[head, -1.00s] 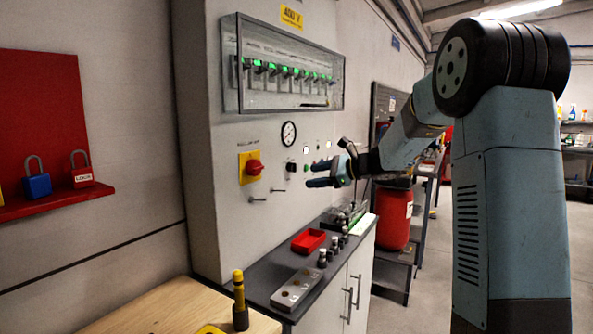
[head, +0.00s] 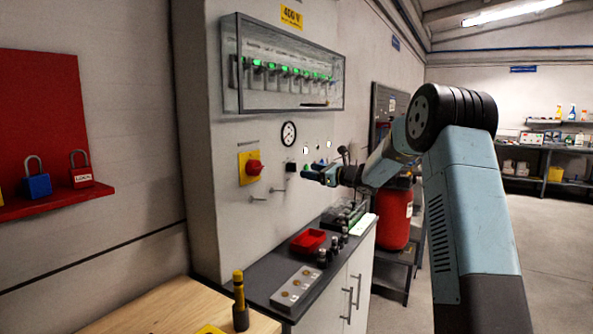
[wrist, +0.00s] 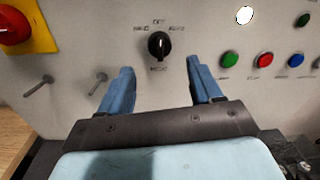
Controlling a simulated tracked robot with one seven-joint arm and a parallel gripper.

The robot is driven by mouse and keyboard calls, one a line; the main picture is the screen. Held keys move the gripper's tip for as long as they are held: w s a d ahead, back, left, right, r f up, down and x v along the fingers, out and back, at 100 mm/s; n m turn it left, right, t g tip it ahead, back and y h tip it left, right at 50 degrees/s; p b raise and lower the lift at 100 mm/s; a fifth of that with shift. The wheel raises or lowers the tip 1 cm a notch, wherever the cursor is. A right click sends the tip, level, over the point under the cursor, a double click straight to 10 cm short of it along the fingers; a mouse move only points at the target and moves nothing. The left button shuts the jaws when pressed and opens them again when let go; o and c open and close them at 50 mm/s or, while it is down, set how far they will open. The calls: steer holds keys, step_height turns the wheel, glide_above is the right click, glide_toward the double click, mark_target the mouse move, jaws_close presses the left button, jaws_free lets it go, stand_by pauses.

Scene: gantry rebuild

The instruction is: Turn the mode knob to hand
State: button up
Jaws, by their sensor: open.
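The mode knob (wrist: 158,46) is a black rotary knob on the grey panel, with small labels around it, in the upper middle of the wrist view. Its white pointer mark seems to point up or nearly so. It also shows as a small dark knob in the head view (head: 290,167). My gripper (wrist: 160,80) is open and empty, with its two blue fingers pointing at the panel. The knob appears between and beyond the fingertips, apart from them. In the head view my gripper (head: 304,172) is just right of the knob.
A red switch on a yellow plate (wrist: 22,28) is left of the knob, with two metal pegs (wrist: 97,82) below it. Green, red and blue buttons (wrist: 263,60) are to the right. A bench with a red tray (head: 308,241) stands below.

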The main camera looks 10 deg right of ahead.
mark_target(292, 167)
steer(key=x, duration=0.7)
steer(key=shift+c, duration=0.5)
steer(key=c, duration=0.9)
steer(key=shift+c, duration=0.2)
steer(key=shift+n, duration=0.4)
steer(key=shift+f+n, duration=0.1)
steer(key=shift+n, duration=4)
